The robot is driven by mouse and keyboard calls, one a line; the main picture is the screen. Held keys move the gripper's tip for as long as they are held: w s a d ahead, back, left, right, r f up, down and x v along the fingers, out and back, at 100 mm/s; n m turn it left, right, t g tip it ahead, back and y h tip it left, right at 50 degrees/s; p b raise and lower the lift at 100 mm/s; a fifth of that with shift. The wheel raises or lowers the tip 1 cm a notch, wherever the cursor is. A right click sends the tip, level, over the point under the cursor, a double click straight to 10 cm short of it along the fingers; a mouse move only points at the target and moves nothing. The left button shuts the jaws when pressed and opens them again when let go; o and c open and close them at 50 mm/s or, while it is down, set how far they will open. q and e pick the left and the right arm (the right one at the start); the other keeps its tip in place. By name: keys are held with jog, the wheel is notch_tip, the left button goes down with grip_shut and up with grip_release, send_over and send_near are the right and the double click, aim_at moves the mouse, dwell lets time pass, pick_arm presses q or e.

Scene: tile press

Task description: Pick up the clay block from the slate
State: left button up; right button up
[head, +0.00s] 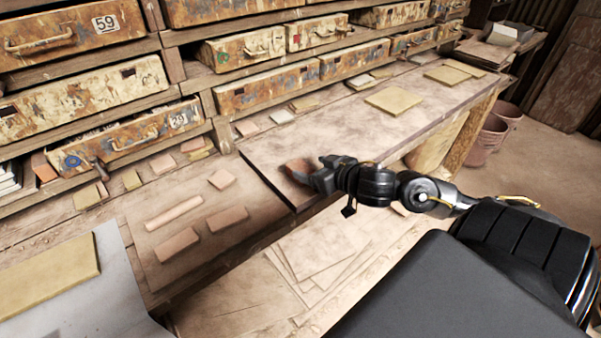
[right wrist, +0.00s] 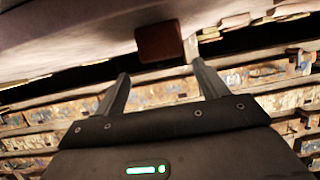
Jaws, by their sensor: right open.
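The clay block (head: 297,169) is reddish brown and sits near the front edge of the dark-edged slate (head: 262,158). My right gripper (head: 312,178) is at the block and partly hides it in the head view. In the right wrist view, the block (right wrist: 160,43) is just beyond the tips of my open right gripper (right wrist: 161,72), roughly centred between the two fingers. The fingers look apart from it, with nothing held. The slate's surface (right wrist: 70,35) fills the top of that view. My left gripper is in neither view.
Several clay pieces (head: 190,240) lie on the lower board at left. A yellowish slab (head: 45,275) lies on a grey sheet at lower left. Rusty drawers (head: 85,90) line the back. Another yellowish slab (head: 393,101) lies farther along the bench. Buckets (head: 487,140) stand at right.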

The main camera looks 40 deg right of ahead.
aim_at(299, 165)
jog(key=shift+a+f+x, duration=0.1)
jog(key=shift+a+x, duration=0.05)
jog(key=shift+x, duration=1.2)
jog(key=shift+a+f+x, duration=0.15)
jog(key=shift+x, duration=1.2)
jog(key=shift+s, duration=0.15)
jog(key=c, duration=1.2)
jog(key=shift+r, duration=0.15)
jog(key=shift+r, duration=0.2)
notch_tip(299, 165, up, 3)
jog(key=shift+s+a+r+p, duration=0.1)
jog(key=shift+a+r+p, duration=0.1)
jog(key=shift+p, duration=0.5)
jog(key=s+a+r+p, duration=0.9)
jog(key=s+p, duration=0.1)
jog(key=p, duration=0.3)
jog(key=shift+a+p, duration=0.15)
jog(key=shift+p, duration=0.15)
